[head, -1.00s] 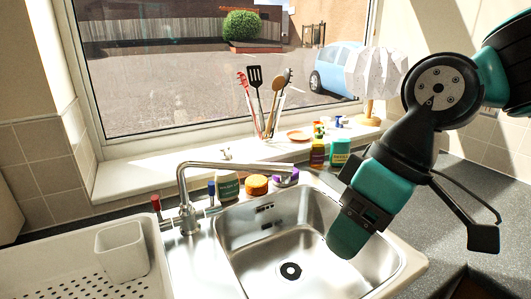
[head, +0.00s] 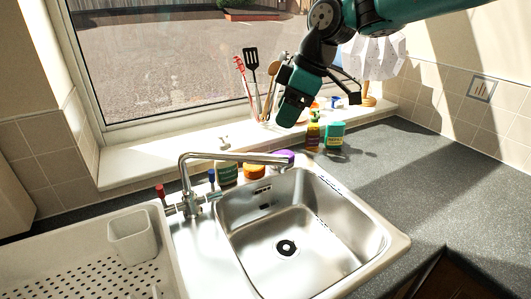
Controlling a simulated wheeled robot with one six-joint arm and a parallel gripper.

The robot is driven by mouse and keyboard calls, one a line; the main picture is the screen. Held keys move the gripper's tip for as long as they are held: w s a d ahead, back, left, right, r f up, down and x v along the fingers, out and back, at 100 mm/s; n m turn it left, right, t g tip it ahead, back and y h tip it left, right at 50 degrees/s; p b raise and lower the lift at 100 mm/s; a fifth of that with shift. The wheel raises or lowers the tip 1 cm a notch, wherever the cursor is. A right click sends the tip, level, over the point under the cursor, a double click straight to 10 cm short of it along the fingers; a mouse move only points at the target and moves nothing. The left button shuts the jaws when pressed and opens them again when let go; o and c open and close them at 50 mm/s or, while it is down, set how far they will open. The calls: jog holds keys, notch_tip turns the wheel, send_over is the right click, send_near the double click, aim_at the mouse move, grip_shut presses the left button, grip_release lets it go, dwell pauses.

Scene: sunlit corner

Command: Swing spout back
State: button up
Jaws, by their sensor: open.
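The chrome tap (head: 188,205) stands at the left rear corner of the sink, with a red lever and a blue lever. Its long spout (head: 235,157) points right, along the back part of the sink basin (head: 310,235). The spout's tip is near the small bottles behind the sink. My gripper (head: 289,116) is above and beyond the spout tip in the picture, near the window sill, and looks apart from the spout. It is open; its jaws are seen edge-on and I see nothing held. It hides part of the utensil holder.
Utensils stand in a holder (head: 262,108) on the sill. A yellow-brown bottle (head: 313,134) and a green box (head: 335,134) stand right of the spout tip. A white cup (head: 131,240) sits on the left drainer. The right worktop (head: 430,180) is clear.

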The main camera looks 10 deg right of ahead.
jog(key=p+x, duration=0.2)
jog(key=x, duration=1)
jog(key=shift+c, duration=0.4)
grip_shut()
jog(key=shift+w+d, duration=0.1)
